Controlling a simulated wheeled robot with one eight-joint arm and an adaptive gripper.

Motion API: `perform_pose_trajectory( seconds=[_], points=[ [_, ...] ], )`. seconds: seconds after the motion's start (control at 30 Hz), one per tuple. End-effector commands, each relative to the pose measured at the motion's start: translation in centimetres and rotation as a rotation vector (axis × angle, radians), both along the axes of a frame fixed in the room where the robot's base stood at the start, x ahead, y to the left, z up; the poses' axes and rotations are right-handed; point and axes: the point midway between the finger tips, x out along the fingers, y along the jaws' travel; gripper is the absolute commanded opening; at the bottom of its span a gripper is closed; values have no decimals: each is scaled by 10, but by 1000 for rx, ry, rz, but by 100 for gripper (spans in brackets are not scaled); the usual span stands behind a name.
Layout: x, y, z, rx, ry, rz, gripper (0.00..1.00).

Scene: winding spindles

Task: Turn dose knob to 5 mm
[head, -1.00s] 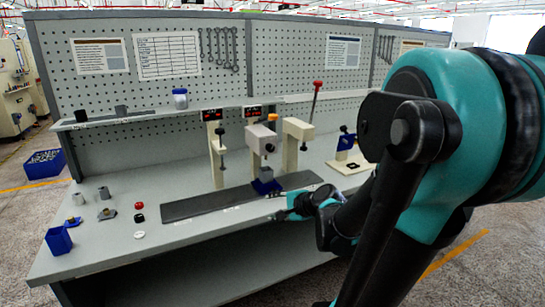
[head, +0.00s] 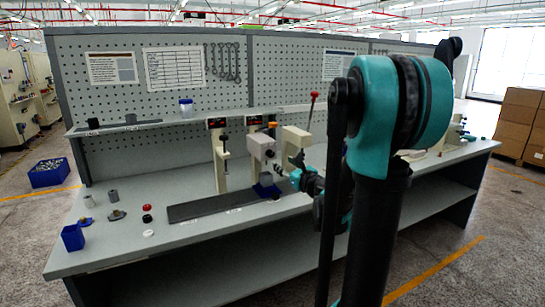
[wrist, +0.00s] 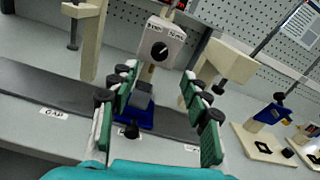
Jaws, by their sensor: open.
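The dose knob (wrist: 160,49) is a round black dial with a pale pointer mark on the front of a light grey box (wrist: 161,43) in the wrist view. Small labels sit above the dial; I cannot read its setting. In the head view the box (head: 261,147) stands above the bench behind a blue fixture (head: 266,186). My gripper (wrist: 158,82) is open and empty, its green-padded fingers spread below and to either side of the knob, not touching it. In the head view my gripper (head: 297,172) is right of and below the box, partly hidden by my arm.
A cream press post (wrist: 88,40) stands left of the box and a cream bracket (wrist: 222,60) stands right. The blue fixture also shows between my fingers in the wrist view (wrist: 134,113). A dark mat (head: 215,205) lies along the bench front. A blue bin (head: 73,237) is far left.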

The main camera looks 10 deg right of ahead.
Motion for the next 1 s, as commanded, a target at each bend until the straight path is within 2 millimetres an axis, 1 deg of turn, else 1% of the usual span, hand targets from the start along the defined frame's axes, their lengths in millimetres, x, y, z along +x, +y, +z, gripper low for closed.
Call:
perform_pose_trajectory(
  seconds=[0.03, 0.3, 0.5, 0.7, 0.97, 1.0],
  points=[
    [10, 4, 0, 0, 0, 3, 48],
    [60, 21, 0, -1, 0, 2, 48],
    [88, 29, 0, -2, 0, 1, 48],
    [100, 33, 0, -2, 0, 1, 48],
    [101, 33, 0, -2, 0, 1, 48],
    [101, 33, 0, -2, 0, 1, 46]
  ],
)
